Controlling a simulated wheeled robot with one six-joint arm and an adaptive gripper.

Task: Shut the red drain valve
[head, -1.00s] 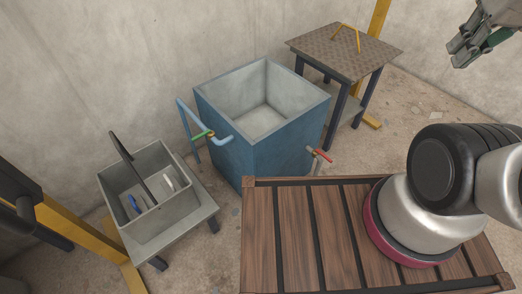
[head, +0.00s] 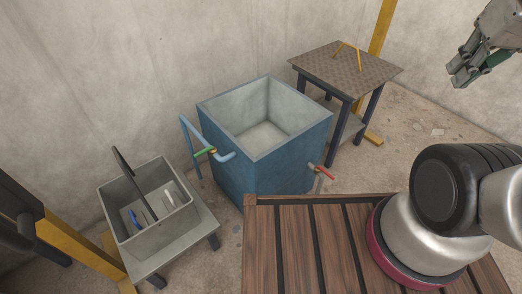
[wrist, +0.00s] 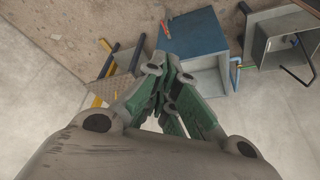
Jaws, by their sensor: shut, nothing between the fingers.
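The red drain valve handle (head: 324,172) sits on a short grey pipe low on the right side of the blue tank (head: 270,167). The handle points out and down to the right, away from the tank wall. In the wrist view the red handle (wrist: 165,28) shows small at the top, beside the blue tank (wrist: 198,32). My gripper (head: 460,80) is at the upper right of the head view, well apart from the valve. In the wrist view my gripper (wrist: 170,85) has its fingers together and holds nothing.
A green-handled valve (head: 205,151) is on a light blue pipe at the tank's left. A grey bin (head: 150,215) stands on a low table at left. A small table (head: 345,62) with a yellow bracket stands behind right. My wooden deck fills the lower foreground.

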